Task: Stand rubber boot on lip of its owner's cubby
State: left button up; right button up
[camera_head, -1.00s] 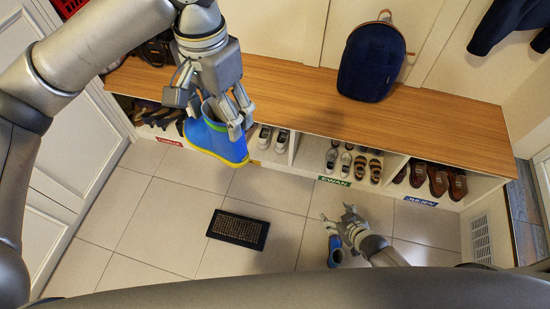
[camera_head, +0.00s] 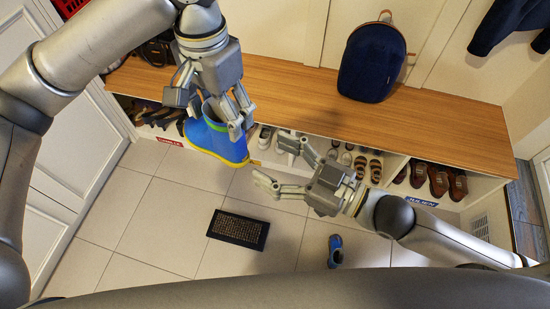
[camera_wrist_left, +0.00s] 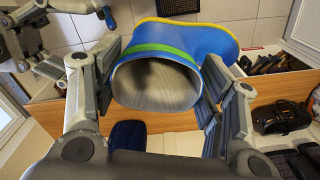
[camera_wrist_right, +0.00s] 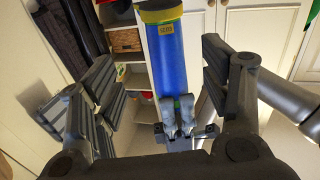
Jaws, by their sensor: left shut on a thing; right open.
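My left gripper (camera_head: 215,112) is shut on a blue rubber boot (camera_head: 212,140) with a yellow sole and green band, holding it in front of the bench's left part. In the left wrist view the boot's open top (camera_wrist_left: 155,85) lies between the fingers. My right gripper (camera_head: 273,162) is open and empty, to the right of the boot and apart from it. In the right wrist view the boot (camera_wrist_right: 167,58) shows between the open fingers, with a small yellow tag (camera_wrist_right: 166,29) too small to read surely. The cubby row has a red label (camera_head: 170,142) and a blue JULIEN label (camera_head: 421,201).
The cubbies hold several shoes (camera_head: 440,181). A navy backpack (camera_head: 371,62) is on the wooden bench top (camera_head: 300,95). The floor between is clear.

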aim_at(221, 137)
jog(key=x, duration=0.8)
jog(key=r+x, duration=0.1)
jog(key=x, duration=0.3)
jog(key=shift+s+a, duration=0.25)
jog(key=shift+s, duration=0.1)
jog(key=shift+s, duration=0.1)
jog(key=c, duration=1.3)
pick_arm(q)
jog(key=o, duration=1.5)
pick_arm(e)
jog(key=shift+r, duration=0.1)
